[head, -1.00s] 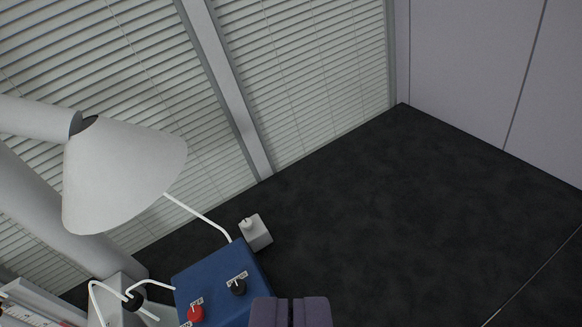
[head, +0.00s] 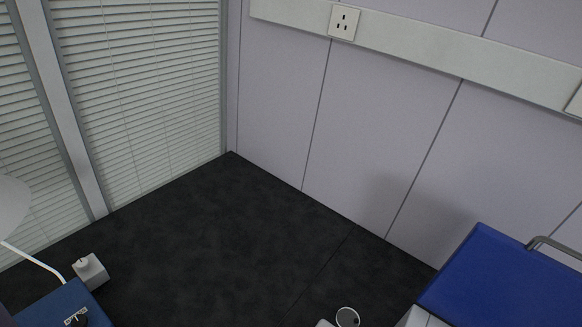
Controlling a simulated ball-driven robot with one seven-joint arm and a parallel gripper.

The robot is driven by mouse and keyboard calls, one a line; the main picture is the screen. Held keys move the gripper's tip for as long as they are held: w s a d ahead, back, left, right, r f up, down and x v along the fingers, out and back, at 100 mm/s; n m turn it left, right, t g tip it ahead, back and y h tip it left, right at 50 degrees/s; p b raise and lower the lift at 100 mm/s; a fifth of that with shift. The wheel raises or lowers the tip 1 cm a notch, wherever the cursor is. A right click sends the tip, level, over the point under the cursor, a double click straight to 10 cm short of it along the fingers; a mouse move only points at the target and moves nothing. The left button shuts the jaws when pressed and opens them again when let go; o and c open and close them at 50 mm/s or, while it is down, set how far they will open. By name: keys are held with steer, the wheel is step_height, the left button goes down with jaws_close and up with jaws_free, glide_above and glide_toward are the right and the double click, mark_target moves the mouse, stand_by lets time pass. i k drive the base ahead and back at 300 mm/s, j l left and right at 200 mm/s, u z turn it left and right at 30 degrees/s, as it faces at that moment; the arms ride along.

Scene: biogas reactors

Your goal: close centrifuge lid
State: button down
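No centrifuge or lid can be made out for certain in the head view. A blue slanted panel (head: 505,277) with a curved grey metal bar (head: 556,247) at its right side stands at the lower right, cut off by the frame; I cannot tell whether it belongs to the centrifuge. My gripper is not clearly in view now, so its fingers and their distance from anything cannot be seen.
A blue box (head: 48,305) with a black knob is cut off at the lower left, beside a small grey block (head: 90,271). A lamp shade (head: 10,205) shows at the left edge. The black surface (head: 215,240) in the middle is mostly clear. A wall socket (head: 344,22) is above.

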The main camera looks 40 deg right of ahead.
mark_target(492, 279)
steer(key=z, duration=2.15)
steer(key=l+u, duration=0.1)
steer(key=l, duration=0.35)
steer(key=i+l, duration=0.15)
steer(key=l, duration=0.3)
steer(key=u, duration=0.05)
